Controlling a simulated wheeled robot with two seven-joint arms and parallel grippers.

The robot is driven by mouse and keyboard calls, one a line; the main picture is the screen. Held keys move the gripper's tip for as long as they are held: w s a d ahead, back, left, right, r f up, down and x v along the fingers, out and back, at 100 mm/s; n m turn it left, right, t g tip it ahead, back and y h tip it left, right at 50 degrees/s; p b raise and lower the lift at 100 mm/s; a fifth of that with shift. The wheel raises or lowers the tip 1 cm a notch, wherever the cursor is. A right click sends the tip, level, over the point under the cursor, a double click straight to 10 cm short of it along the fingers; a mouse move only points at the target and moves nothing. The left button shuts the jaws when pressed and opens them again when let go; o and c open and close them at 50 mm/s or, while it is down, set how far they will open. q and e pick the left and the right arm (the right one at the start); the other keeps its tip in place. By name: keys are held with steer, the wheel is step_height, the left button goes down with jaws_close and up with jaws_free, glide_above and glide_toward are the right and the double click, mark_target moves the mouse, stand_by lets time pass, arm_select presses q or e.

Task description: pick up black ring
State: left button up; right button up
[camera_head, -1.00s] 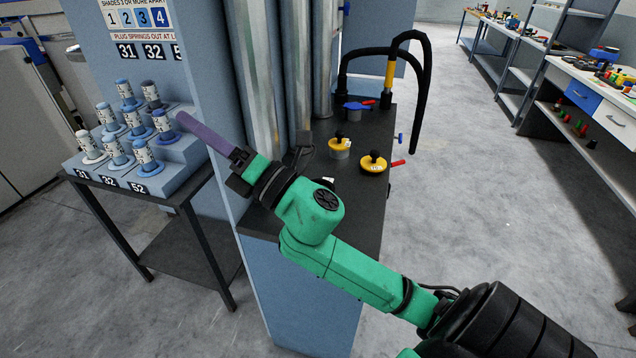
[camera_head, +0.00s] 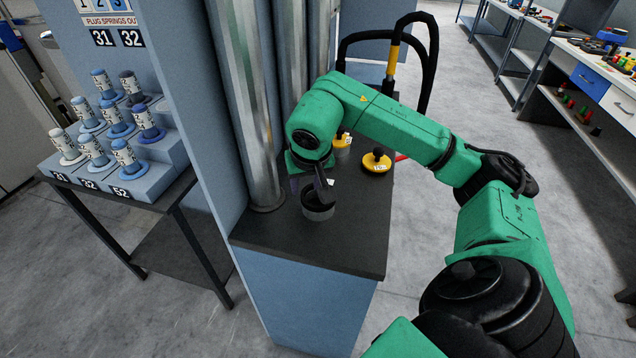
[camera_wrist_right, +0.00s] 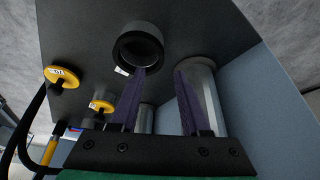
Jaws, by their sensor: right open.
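The black ring (camera_head: 318,212) sits on the dark countertop (camera_head: 300,248), close to the metal pipes. It is a short round piece with a black rim and a greyer lower side. In the right wrist view the ring (camera_wrist_right: 137,30) is at the top, left of centre. My right gripper (camera_head: 318,186) is right at the ring in the head view, and part of it hides the ring's upper side. In the wrist view its two purple fingers (camera_wrist_right: 161,72) are spread apart. The left fingertip overlaps the ring's near rim; contact cannot be told. My left gripper is not in view.
Tall metal pipes (camera_head: 246,110) stand beside the ring. Yellow-topped pieces with black knobs (camera_head: 376,162) and a black hose (camera_head: 432,60) are further back on the counter. A stepped rack (camera_head: 150,180) of labelled blue-and-white bobbins stands at left.

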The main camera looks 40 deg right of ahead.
mark_target(304, 202)
steer(key=p+x, duration=0.1)
steer(key=x, duration=0.2)
steer(key=p+x, duration=0.1)
steer(key=x, duration=0.2)
steer(key=shift+a+f, duration=0.2)
steer(key=shift+d+f, duration=0.1)
steer(key=shift+f, duration=0.05)
jaws_close()
